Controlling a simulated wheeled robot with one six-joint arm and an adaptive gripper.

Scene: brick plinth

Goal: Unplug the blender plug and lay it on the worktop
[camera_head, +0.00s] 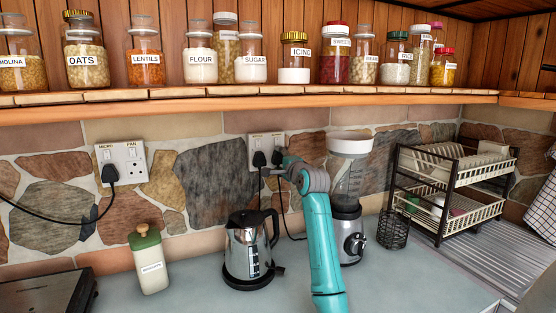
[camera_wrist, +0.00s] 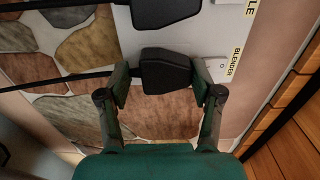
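The blender plug (camera_wrist: 165,75) is black and sits at the wall socket, on the side labelled BLENDER. My gripper (camera_wrist: 161,82) has one finger on each side of it and appears shut on it. In the wrist view the right finger meets the plug's edge, and the left finger is close against its cable side. The socket plate (camera_wrist: 222,70) is right behind, and the plug shows no clear gap from it. In the head view my gripper (camera_head: 280,160) partly hides the plug. The blender (camera_head: 347,190) stands on the worktop (camera_head: 200,290), right of my arm.
The black kettle plug (camera_head: 260,159) is close beside my gripper. A steel kettle (camera_head: 250,248) and a green-lidded canister (camera_head: 149,262) stand left of my arm. A wire holder (camera_head: 392,230) and a dish rack (camera_head: 450,190) are at the right. A jar shelf (camera_head: 250,102) runs above.

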